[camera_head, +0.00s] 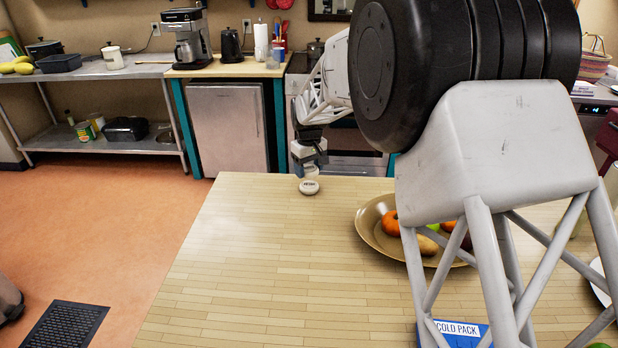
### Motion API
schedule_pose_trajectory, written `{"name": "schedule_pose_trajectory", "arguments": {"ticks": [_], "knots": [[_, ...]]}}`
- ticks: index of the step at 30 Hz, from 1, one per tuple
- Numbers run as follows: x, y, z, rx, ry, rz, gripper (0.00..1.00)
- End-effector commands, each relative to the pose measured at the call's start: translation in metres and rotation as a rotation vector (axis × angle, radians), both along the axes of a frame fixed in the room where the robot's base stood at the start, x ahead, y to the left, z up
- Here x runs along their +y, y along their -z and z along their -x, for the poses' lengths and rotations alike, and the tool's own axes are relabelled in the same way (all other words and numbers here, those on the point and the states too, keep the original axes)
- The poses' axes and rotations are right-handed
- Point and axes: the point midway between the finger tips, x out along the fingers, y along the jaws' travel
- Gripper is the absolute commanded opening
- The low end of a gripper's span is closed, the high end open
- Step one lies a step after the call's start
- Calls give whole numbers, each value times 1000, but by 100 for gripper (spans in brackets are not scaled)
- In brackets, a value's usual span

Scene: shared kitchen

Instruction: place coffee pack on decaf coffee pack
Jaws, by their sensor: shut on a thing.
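My gripper (309,163) is at the far edge of the wooden table, pointing down. It is shut on a small pale thing, which I take to be the coffee pack (311,171); the fingers hide part of it. Right below it a small round, flat, pale pack with a dark marking on top lies on the table; it looks like the decaf coffee pack (309,188). Its label is too small to read. The held pack appears over the lower one; I cannot tell whether the two touch.
A tan bowl (371,228) of fruit stands to the right, partly behind my arm. A blue cold pack (461,331) lies at the front right. The left and middle of the wooden table (260,270) are clear. A counter with a coffee maker (188,40) is behind.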

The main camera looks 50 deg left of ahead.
Motion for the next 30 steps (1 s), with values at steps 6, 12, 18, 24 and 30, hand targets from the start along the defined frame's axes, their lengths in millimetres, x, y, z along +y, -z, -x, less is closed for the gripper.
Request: {"name": "schedule_pose_trajectory", "arguments": {"ticks": [6, 12, 18, 24, 30], "knots": [[0, 0, 0, 0, 0, 0, 40], [0, 14, 0, 1, 0, 2, 40], [0, 32, 0, 1, 0, 2, 40], [0, 35, 0, 0, 0, 0, 40], [0, 36, 0, 0, 0, 0, 40]]}}
